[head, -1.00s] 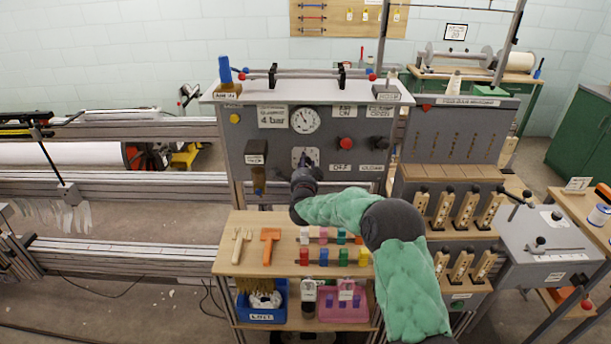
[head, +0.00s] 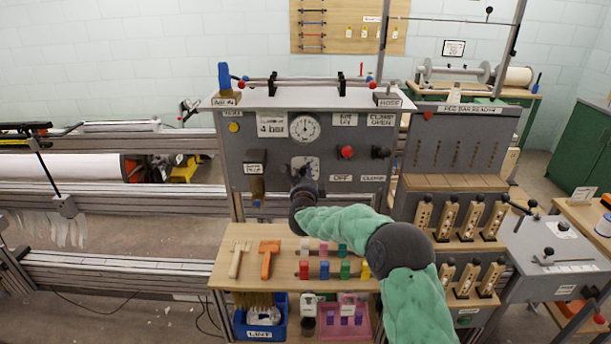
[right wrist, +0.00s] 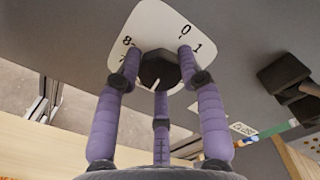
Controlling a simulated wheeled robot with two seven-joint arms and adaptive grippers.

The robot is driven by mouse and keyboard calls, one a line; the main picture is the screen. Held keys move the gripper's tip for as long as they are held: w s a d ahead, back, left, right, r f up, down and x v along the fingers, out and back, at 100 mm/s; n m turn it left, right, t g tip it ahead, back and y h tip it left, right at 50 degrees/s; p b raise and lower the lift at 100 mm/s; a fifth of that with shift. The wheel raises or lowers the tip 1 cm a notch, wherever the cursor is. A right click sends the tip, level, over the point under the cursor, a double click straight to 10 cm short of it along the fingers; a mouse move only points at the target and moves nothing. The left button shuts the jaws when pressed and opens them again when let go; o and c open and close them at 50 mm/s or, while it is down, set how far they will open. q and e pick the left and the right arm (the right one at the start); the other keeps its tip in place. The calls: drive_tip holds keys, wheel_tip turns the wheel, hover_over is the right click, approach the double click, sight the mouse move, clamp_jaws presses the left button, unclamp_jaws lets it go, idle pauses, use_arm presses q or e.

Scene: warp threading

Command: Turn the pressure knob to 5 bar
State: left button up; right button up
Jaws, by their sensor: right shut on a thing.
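The dark pressure knob (right wrist: 158,69) sits on a white dial plate (right wrist: 152,22) with the numbers 0, 1 and 8 readable in the right wrist view. My right gripper (right wrist: 161,62) has its purple fingers closed around the knob. In the head view my right gripper (head: 303,178) is at the dial plate (head: 312,162) on the grey panel and hides the knob. A round gauge (head: 305,127) is above it; its needle is too small to read. A sign (head: 272,125) left of the gauge reads 4 bar. My left gripper is out of view.
A red knob (head: 346,152) and a black knob (head: 380,152) are right of the dial. A wooden shelf (head: 228,277) below holds coloured blocks, an orange tool (head: 268,258) and a pale tool (head: 238,259). A peg rack (head: 460,140) stands at the right.

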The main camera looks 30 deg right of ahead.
drive_tip(key=shift+a+f, duration=0.2)
drive_tip(key=shift+a, duration=0.05)
drive_tip(key=o, duration=1.2)
drive_tip(key=shift+w, duration=0.15)
drive_tip(key=shift+c, duration=0.2)
drive_tip(key=shift+r, duration=0.1)
drive_tip(key=shift+d, duration=0.1)
drive_tip(key=shift+s+r, duration=0.1)
drive_tip(key=shift+s, duration=0.1)
drive_tip(key=v, duration=1.1)
drive_tip(key=shift+s+a, duration=0.3)
drive_tip(key=shift+a, duration=0.05)
